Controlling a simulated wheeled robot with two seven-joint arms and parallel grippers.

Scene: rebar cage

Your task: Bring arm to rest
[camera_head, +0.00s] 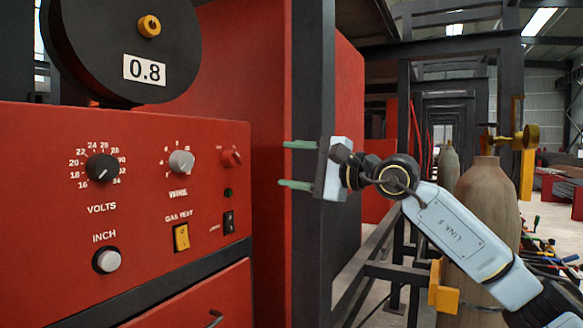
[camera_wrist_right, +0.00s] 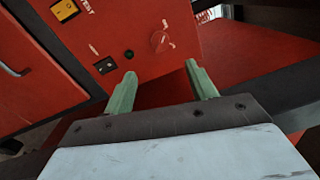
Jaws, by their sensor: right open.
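My right gripper (camera_head: 297,164) comes in from the right in the head view, with its two green fingers spread and pointing left. It is open and nothing is between the fingers. The fingers are in front of a dark post, to the right of the red machine's control panel (camera_head: 135,215). In the right wrist view the open fingers (camera_wrist_right: 163,88) point toward the panel's red knob (camera_wrist_right: 160,42) and black switch (camera_wrist_right: 105,65). I see no contact with the panel. My left gripper is not in view.
The panel has a volts knob (camera_head: 102,168), a wire knob (camera_head: 181,162) and a yellow switch (camera_head: 181,237). A black spool marked 0.8 (camera_head: 125,45) sits on top. A brown gas cylinder (camera_head: 487,200) stands behind my right arm, near dark metal frames.

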